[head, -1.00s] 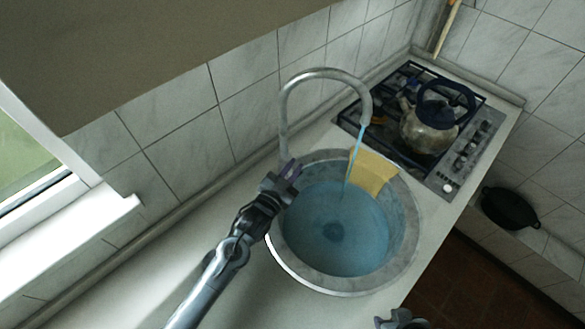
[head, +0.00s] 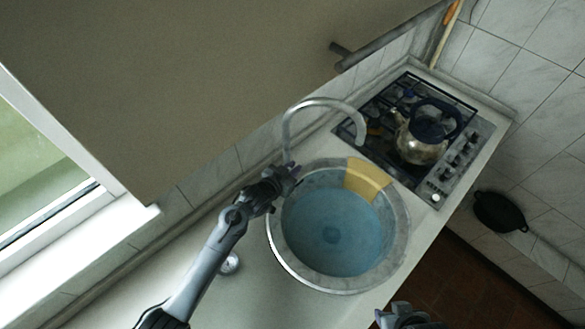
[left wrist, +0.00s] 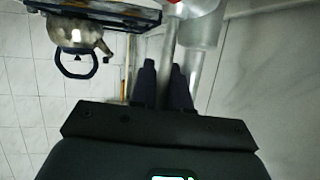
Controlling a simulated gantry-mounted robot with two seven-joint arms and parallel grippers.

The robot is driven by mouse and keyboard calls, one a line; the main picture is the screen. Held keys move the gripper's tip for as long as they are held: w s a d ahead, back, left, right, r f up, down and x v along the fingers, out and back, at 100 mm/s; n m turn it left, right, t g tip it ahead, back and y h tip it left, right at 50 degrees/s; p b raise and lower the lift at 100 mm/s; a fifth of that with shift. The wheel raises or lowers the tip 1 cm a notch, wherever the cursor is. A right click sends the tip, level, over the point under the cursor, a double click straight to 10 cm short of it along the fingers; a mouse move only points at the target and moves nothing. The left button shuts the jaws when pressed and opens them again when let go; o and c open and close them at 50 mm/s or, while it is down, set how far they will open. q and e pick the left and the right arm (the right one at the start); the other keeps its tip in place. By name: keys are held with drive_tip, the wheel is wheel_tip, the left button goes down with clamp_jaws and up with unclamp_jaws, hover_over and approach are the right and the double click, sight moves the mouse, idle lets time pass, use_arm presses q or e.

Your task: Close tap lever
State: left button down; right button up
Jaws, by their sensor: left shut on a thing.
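The tap (head: 325,102) is a grey gooseneck pipe that arches over the round sink (head: 400,245) in the head view. No water stream shows under its spout, and blue water (head: 335,235) stands in the basin. My left gripper (head: 291,171) is at the foot of the tap, by the sink's back left rim. In the left wrist view its dark fingers (left wrist: 163,85) are shut on a slim grey rod, which seems to be the tap lever (left wrist: 168,55). The gripper hides the lever in the head view. My right gripper (head: 402,315) is partly cut off at the bottom edge.
A yellow sponge or cloth (head: 367,177) lies on the sink's back rim. A kettle (head: 420,148) stands on the gas hob (head: 393,97) to the right. A dark pan (head: 498,211) is at far right. A window (head: 50,190) is at left. The front left counter is mostly clear.

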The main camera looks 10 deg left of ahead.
use_arm(q)
drive_tip(key=c, duration=1.2)
unclamp_jaws()
